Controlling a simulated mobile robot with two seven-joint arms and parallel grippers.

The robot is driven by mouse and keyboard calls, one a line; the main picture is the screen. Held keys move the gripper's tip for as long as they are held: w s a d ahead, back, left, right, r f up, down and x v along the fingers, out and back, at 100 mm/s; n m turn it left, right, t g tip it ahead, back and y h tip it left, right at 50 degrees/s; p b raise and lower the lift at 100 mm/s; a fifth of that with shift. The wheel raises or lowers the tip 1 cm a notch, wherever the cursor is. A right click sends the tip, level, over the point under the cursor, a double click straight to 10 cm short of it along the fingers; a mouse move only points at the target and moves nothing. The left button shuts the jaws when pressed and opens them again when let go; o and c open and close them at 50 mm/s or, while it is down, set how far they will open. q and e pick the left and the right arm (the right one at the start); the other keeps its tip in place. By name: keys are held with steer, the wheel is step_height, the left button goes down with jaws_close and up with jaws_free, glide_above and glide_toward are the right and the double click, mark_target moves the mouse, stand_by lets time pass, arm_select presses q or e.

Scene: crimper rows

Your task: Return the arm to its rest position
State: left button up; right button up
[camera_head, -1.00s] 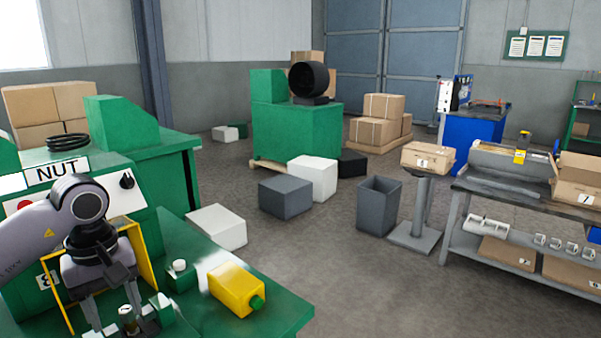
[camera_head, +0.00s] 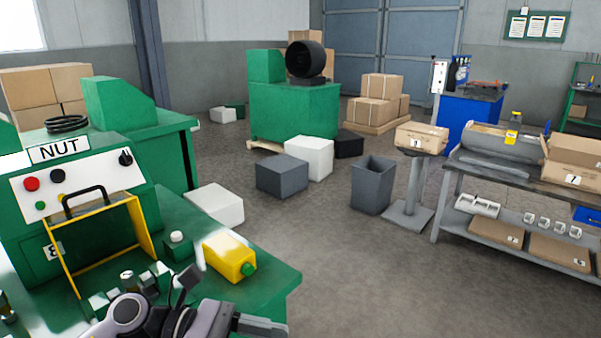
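My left arm shows at the bottom edge of the head view, in front of the green machine bench. Its gripper (camera_head: 258,325) points right, low in the picture and partly cut off by the edge. I cannot tell whether its fingers are open or shut. It is clear of the green NUT machine (camera_head: 40,205) and its yellow-framed opening (camera_head: 148,238). Small fittings (camera_head: 128,277) stand on the bench in front of that opening. My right gripper is not in view.
A yellow container (camera_head: 228,257) lies on the green bench (camera_head: 270,285). A grey bin (camera_head: 372,186) and a pedestal with a box (camera_head: 422,137) stand on the floor. A grey workbench (camera_head: 480,172) is at the right. The floor between them is clear.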

arm_select(q)
steer(key=a+f+m+t+y+p, duration=0.1)
steer(key=a+f+m+t+y, duration=0.65)
steer(key=m, duration=0.75)
steer(key=a+f+m+t+y, duration=0.4)
steer(key=m+t, duration=0.6)
steer(key=m, duration=0.5)
steer(key=s+a+f+n+g+y, duration=0.2)
steer(key=s+a+f+n+g, duration=0.2)
steer(key=s+f+n, duration=0.5)
step_height(320, 180, down, 4)
steer(key=shift+s+r+g, duration=0.1)
steer(key=shift+s+g, duration=0.75)
steer(key=shift+y, duration=0.25)
